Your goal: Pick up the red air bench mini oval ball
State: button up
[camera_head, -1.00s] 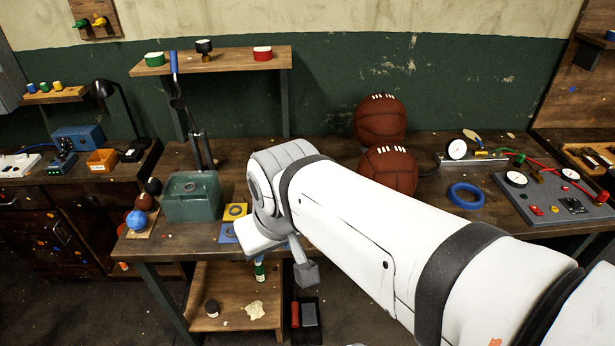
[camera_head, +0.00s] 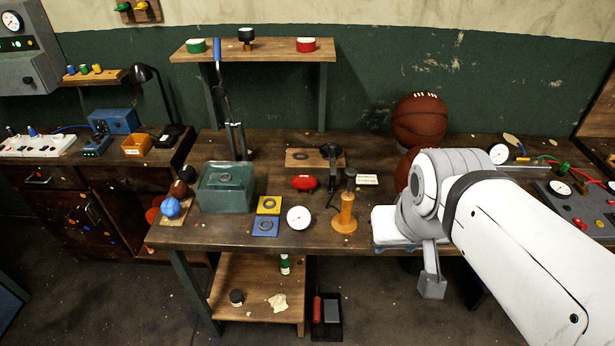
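A small red oval ball (camera_head: 304,183) lies on the wooden workbench (camera_head: 345,236), in front of a light wooden board (camera_head: 300,158). Nothing covers it. My arm reaches in from the right, with its wrist at the bench's front edge, to the right of the ball and well apart from it. A grey end piece (camera_head: 432,282) hangs below the wrist in front of the bench. My gripper's fingers cannot be made out clearly, so I cannot tell whether they are open or shut.
An orange-handled upright tool (camera_head: 345,212) and a white gauge (camera_head: 299,217) stand in front of the ball. A green translucent box (camera_head: 225,188) is to its left. Basketballs (camera_head: 419,119) are at the right, one partly behind my arm. A shelf (camera_head: 255,49) rises behind.

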aim_at(302, 182)
jog(key=u, duration=0.05)
jog(key=i, duration=1)
jog(key=z, duration=0.05)
